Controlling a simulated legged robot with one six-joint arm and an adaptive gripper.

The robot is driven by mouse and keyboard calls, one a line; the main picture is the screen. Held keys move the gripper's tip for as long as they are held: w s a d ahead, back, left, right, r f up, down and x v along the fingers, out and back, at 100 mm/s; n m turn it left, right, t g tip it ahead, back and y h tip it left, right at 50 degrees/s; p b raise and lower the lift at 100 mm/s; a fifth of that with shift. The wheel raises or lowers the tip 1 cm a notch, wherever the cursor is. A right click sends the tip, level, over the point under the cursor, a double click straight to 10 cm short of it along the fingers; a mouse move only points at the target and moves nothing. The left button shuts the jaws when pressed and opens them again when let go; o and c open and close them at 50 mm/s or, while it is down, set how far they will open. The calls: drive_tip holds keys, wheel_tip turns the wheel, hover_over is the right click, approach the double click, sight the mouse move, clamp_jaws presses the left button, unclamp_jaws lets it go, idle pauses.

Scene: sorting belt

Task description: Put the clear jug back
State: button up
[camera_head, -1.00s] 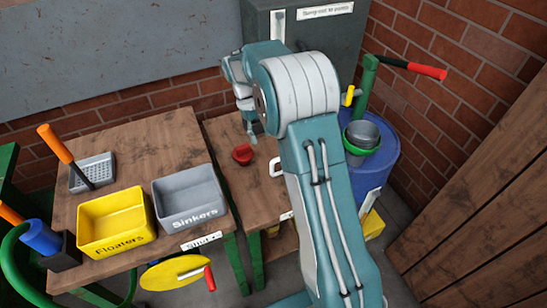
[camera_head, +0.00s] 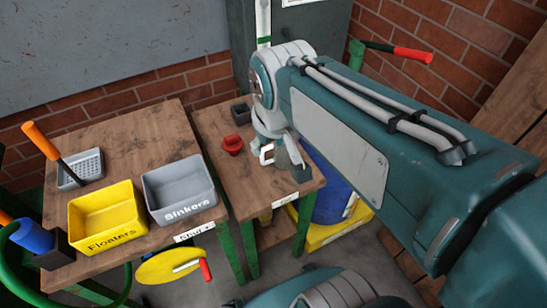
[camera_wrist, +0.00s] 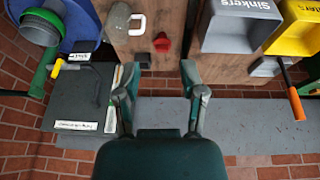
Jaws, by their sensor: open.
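The clear jug stands on the narrow wooden table. In the head view its white handle (camera_head: 266,154) shows, and part of its body is hard to tell from my arm. In the wrist view the jug (camera_wrist: 118,20) is near the top edge, handle to the right. My gripper (camera_wrist: 160,68) is open and empty in the wrist view, its two fingers wide apart. The jug lies beyond the fingertips there, apart from them. In the head view my wrist is above the table at the jug, and the fingers are not clear.
A red cup-like piece (camera_head: 233,144) and a small dark box (camera_head: 240,113) are on the same table. The yellow Floaters bin (camera_head: 104,216) and grey Sinkers bin (camera_head: 181,190) stand on the left table. A blue drum (camera_head: 332,197) and grey cabinet (camera_wrist: 80,105) stand near.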

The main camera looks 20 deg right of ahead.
drive_tip(key=shift+m+t, duration=0.4)
drive_tip(key=shift+t, duration=0.5)
drive_tip(key=s, duration=0.2)
drive_tip(key=s+f, duration=0.1)
drive_tip(key=s, duration=0.2)
drive_tip(key=shift+s+a+f, duration=0.15)
drive_tip(key=shift+s+a, duration=0.2)
